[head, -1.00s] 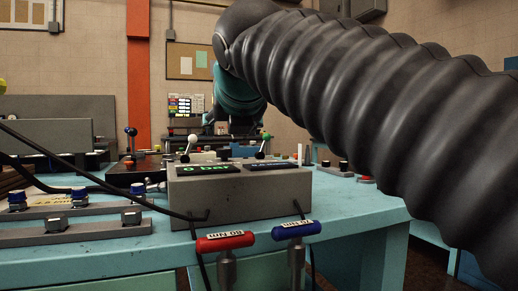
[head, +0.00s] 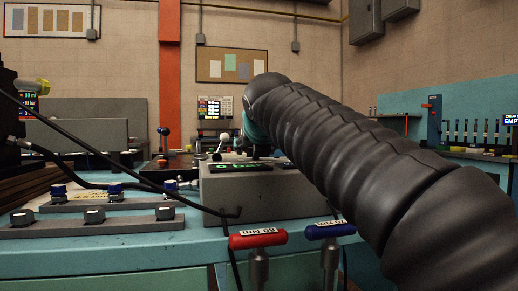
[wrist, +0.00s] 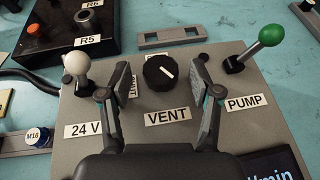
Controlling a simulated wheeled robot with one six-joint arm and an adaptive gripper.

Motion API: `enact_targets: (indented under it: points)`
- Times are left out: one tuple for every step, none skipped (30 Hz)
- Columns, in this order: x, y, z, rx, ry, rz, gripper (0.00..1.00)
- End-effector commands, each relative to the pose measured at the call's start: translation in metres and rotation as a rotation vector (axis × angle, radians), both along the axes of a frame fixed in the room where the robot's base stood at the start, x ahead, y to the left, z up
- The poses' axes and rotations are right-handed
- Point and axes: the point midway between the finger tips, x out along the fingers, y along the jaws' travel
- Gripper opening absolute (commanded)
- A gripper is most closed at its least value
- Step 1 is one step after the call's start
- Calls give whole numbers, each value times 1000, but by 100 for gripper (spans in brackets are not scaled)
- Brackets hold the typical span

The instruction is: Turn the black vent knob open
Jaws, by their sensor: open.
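The black vent knob (wrist: 159,72) sits on top of a grey control box (wrist: 140,148) behind a VENT label (wrist: 167,117) in the wrist view. A short white mark shows on the knob. My gripper (wrist: 160,76) is open, with one finger to the left and one to the right of the knob. Gaps show between the fingers and the knob; I cannot tell how far down the fingertips reach.
A white-tipped lever (wrist: 76,66) by the 24 V label stands close to the left finger. A green-tipped lever (wrist: 269,34) by the PUMP label stands to the right. A red torque tool (head: 258,238) and a blue one (head: 330,230) are at the bench front.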

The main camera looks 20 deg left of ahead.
Motion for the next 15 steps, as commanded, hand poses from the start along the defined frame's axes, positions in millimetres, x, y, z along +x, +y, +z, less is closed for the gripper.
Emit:
enact_targets:
  points:
    - [2, 0, -1, 0, 0, 0, 63]
    - [2, 0, -1, 0, 0, -1, 63]
    - [2, 0, -1, 0, 0, -1, 63]
    - [2, 0, -1, 0, 0, -1, 63]
    - [2, 0, -1, 0, 0, -1, 63]
    - [2, 0, -1, 0, 0, -1, 63]
    - [2, 0, -1, 1, -1, -1, 63]
    - [2, 0, -1, 0, 0, -1, 63]
    - [2, 0, -1, 0, 0, -1, 63]
    - [2, 0, -1, 0, 0, -1, 56]
    - [2, 0, -1, 0, 0, -1, 48]
    - [2, 0, -1, 0, 0, -1, 38]
    - [2, 0, -1, 0, 0, -1, 31]
    - [2, 0, -1, 0, -1, -1, 23]
    - [2, 0, -1, 0, 0, -1, 13]
